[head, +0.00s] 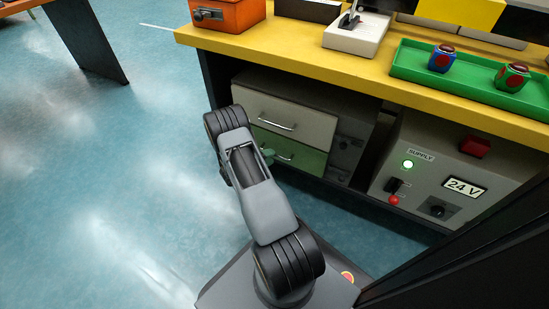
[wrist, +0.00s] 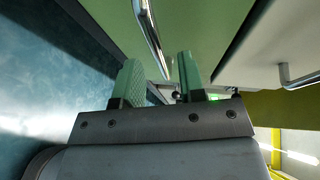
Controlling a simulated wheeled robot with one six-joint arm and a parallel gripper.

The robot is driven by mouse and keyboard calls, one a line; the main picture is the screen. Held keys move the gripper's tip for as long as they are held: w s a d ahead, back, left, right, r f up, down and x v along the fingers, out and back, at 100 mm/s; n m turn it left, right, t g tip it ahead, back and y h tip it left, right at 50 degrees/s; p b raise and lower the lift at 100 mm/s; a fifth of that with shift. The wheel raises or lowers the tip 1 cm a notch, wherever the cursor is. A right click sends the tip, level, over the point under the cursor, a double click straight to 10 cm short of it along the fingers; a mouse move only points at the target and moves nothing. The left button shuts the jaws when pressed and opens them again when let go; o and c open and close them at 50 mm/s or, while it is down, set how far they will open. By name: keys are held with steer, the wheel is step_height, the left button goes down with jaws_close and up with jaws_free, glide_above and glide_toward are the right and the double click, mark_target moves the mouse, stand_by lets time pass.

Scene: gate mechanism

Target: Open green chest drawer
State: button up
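The chest under the yellow bench has a cream upper drawer (head: 283,115) and a green lower drawer (head: 308,161); both look shut. The green drawer's metal handle (head: 286,156) is partly hidden by my gripper (head: 268,155) in the head view. In the wrist view, the green drawer front (wrist: 105,15) fills the upper part and its handle (wrist: 151,32) runs down toward the gap between my two green fingers. My gripper (wrist: 158,60) is open, with the fingers apart. Neither finger clearly touches the handle; the exact depth between them cannot be told.
A grey supply box (head: 440,180) with a 24 V display stands right of the chest. The yellow bench top (head: 300,62) overhangs the chest and holds a green tray (head: 415,60), a lever box (head: 355,38) and an orange box (head: 228,14). The floor at left is clear.

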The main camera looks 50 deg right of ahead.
steer(key=shift+b+x, duration=0.4)
steer(key=shift+x, duration=1.2)
jaws_close()
